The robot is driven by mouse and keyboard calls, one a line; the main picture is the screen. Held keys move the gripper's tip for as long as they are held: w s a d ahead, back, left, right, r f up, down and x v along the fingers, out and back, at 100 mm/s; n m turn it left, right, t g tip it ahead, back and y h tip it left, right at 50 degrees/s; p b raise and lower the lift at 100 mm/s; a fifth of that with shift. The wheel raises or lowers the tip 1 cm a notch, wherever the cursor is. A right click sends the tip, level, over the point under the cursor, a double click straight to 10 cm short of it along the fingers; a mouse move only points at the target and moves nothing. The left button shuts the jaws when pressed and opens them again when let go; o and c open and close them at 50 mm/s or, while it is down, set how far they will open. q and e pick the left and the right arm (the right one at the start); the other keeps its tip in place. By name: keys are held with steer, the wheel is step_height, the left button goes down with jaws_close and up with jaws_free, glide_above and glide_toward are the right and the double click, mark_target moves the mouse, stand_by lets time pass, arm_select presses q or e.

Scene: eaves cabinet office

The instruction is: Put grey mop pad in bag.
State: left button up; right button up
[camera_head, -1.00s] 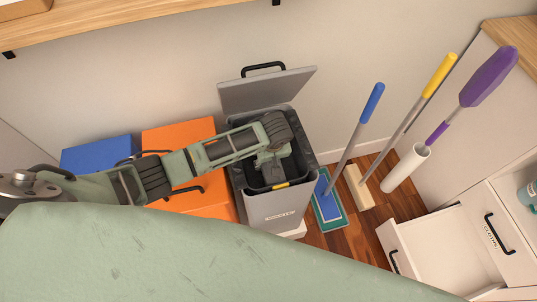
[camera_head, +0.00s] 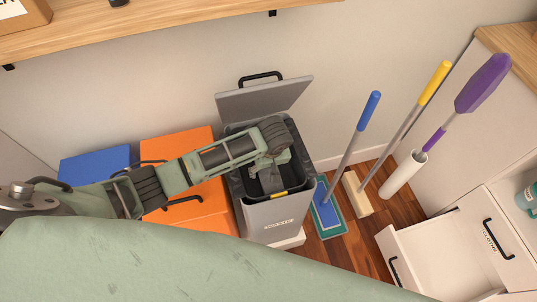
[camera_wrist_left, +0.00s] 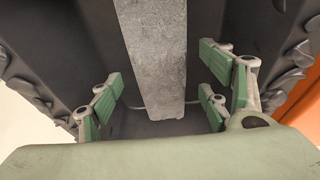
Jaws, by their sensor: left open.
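The grey mop pad (camera_wrist_left: 156,55) shows in the left wrist view as a long flat grey strip between the open fingers. It has a gap to the fingers on both sides. In the head view the pad (camera_head: 271,181) is a small grey patch inside the bin mouth, below the gripper. The black bag (camera_head: 237,187) lines the grey bin (camera_head: 270,215), and its dark folds surround the pad in the wrist view. My left gripper (camera_wrist_left: 160,95) is open over the bag's mouth. Whether the pad rests on the bag's bottom is hard to tell. My right gripper is out of view.
The bin's lid (camera_head: 264,98) stands open behind. Orange (camera_head: 180,148) and blue (camera_head: 95,165) boxes are left of the bin. A blue-handled mop (camera_head: 350,150), a yellow-handled tool (camera_head: 410,120) and a purple duster (camera_head: 484,83) stand right. A drawer (camera_head: 425,250) is open at lower right.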

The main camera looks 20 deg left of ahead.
arm_select(q)
steer(key=v, duration=0.9)
steer(key=shift+p, duration=0.35)
steer(key=shift+s, duration=0.1)
